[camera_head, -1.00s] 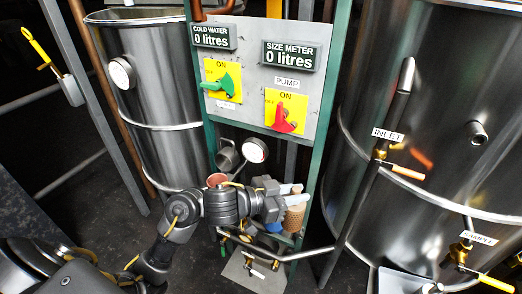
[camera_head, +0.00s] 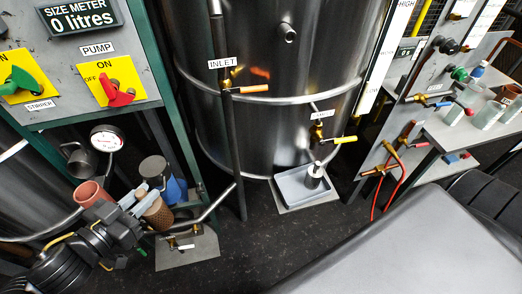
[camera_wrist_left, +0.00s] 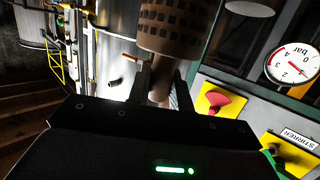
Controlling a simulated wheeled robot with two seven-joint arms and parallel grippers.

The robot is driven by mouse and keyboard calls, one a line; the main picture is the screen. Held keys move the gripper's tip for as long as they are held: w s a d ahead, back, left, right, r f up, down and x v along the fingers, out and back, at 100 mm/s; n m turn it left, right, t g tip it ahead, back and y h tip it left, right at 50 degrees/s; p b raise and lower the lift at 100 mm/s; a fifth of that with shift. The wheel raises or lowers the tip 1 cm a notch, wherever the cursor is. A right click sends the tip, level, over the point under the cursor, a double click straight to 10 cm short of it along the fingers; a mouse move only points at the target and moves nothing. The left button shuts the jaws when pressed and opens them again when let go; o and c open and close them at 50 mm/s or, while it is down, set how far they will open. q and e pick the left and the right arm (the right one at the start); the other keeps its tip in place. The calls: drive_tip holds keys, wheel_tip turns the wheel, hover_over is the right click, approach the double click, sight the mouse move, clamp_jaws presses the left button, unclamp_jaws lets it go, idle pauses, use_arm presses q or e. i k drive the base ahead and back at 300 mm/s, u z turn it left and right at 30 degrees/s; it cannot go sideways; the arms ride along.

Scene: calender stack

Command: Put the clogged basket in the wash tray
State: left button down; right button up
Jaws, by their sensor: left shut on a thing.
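My left gripper (camera_head: 139,206) is shut on a brown perforated basket (camera_head: 159,215), beside the green-framed stand. In the left wrist view the basket's dotted wall (camera_wrist_left: 176,28) and narrower brown lower part show between the fingers (camera_wrist_left: 163,85). I cannot tell from these frames how clogged it is. A shallow grey tray (camera_head: 289,196) lies low in front of the big steel tank, to the right of the gripper and well apart from it. A small dark-and-light cylinder stands in the tray. I see no label marking it as the wash tray. My right gripper is not in view.
A blue container with a dark lid (camera_head: 156,168) and a reddish cup (camera_head: 91,194) stand close to the gripper. A pipe (camera_head: 215,203) and the INLET pipe (camera_head: 238,150) rise between basket and tray. A bench (camera_head: 470,135) with containers is at right.

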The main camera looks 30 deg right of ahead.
sight(290, 189)
drive_tip(key=u, duration=0.45)
drive_tip(key=k, duration=1.2)
drive_tip(key=z, duration=2.15)
drive_tip(key=i, duration=0.5)
